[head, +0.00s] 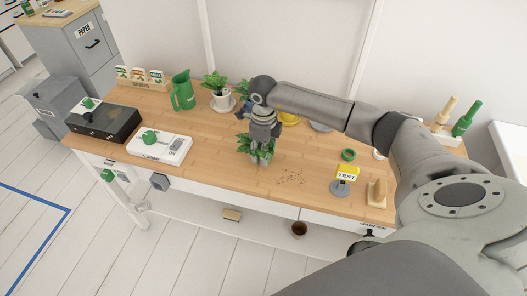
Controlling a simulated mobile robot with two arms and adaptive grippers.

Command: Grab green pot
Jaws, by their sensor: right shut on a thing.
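My right gripper (262,138) points down over the middle of the desk, shut on a leafy green plant (246,147). Leaves stick out around its fingers. My left gripper is not in view.
A white-potted plant (222,101) and a green pitcher (182,92) stand at the back. A black box (103,124) and a white box (160,148) are at the left. Brown crumbs (292,177) lie near the front. A wooden block (377,194) is at the right.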

